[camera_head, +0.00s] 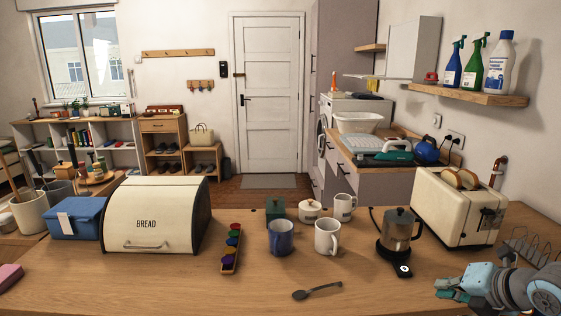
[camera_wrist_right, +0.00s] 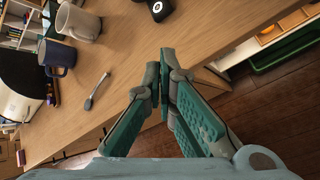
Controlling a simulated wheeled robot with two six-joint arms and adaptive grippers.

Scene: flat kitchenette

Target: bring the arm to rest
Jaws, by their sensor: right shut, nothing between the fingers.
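My right gripper (camera_head: 446,292) shows at the lower right of the head view, over the right front part of the wooden counter (camera_head: 180,288). In the right wrist view the right gripper (camera_wrist_right: 164,58) has its teal fingers shut at the tips, with nothing between them. It is above the counter's front edge and touches no object that I can see. My left gripper is not in either view.
A dark spoon (camera_head: 317,291), a white mug (camera_head: 327,237), a blue mug (camera_head: 280,238) and a kettle (camera_head: 397,235) stand or lie left of my gripper. A toaster (camera_head: 455,207) and a wire rack (camera_head: 533,246) are behind it. The counter's front middle is mostly clear.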

